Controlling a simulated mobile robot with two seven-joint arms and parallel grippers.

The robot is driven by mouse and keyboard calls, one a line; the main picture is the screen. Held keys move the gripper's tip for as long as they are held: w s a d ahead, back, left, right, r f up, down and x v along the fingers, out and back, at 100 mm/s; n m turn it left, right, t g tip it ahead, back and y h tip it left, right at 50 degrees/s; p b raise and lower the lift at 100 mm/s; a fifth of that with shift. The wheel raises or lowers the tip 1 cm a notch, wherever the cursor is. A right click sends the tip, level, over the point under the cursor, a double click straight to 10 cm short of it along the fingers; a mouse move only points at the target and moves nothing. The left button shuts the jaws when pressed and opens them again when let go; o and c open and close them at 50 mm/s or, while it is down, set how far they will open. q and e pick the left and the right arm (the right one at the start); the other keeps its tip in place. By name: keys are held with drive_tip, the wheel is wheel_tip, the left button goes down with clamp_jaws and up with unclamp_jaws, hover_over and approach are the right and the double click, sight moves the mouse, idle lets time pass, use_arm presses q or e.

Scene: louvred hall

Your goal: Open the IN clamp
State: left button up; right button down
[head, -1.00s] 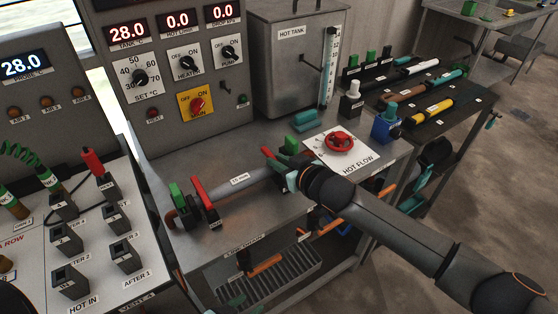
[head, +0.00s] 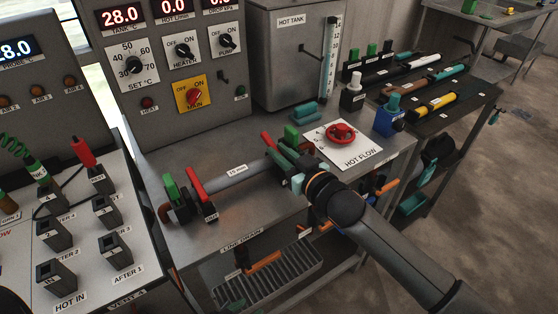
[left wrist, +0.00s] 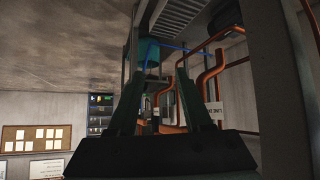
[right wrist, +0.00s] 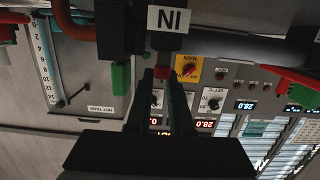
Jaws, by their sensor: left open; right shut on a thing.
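The IN clamp shows in the right wrist view as a dark block with an upside-down IN label (right wrist: 169,19). In the head view its red handle (head: 268,141) stands at the right end of the 15 mm pipe (head: 238,172), near a green part (head: 291,133). My right gripper (right wrist: 160,82) is shut on a red piece directly below the label, which looks like this clamp's handle; the fingers hide most of it. In the head view my right gripper (head: 290,154) is at that pipe end. My left gripper (left wrist: 156,100) is open, with nothing visible between its fingers.
Another clamp with a red handle (head: 197,183) is at the pipe's left end. The red HOT FLOW wheel (head: 341,132) and a blue block (head: 388,122) are behind my right wrist. The hot tank (head: 290,60) stands behind.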

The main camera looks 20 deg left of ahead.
drive_tip(key=shift+s+d+f+t+y+b, duration=0.2)
drive_tip(key=shift+f+t+y+b, duration=0.25)
drive_tip(key=shift+b, duration=0.75)
drive_tip(key=b, duration=0.1)
drive_tip(key=t+y+b, duration=0.1)
drive_tip(key=shift+s+d+r+y+b, duration=0.15)
drive_tip(key=shift+d+r+y+b, duration=0.15)
drive_tip(key=shift+b, duration=0.1)
drive_tip(key=shift+s+d+r+t+y+b, duration=0.1)
drive_tip(key=shift+r+t+y+b, duration=0.2)
drive_tip(key=shift+b, duration=0.3)
use_arm(q)
drive_tip(key=shift+m+h, duration=0.3)
drive_tip(key=shift+h, duration=0.1)
drive_tip(key=d+f, duration=0.1)
drive_tip(key=w+d+f, duration=0.1)
drive_tip(key=d+f, duration=0.1)
drive_tip(key=f, duration=0.1)
drive_tip(key=shift+w+d+f, duration=0.1)
drive_tip(key=shift+w+d, duration=0.15)
drive_tip(key=shift+w, duration=0.15)
drive_tip(key=shift+c, duration=0.2)
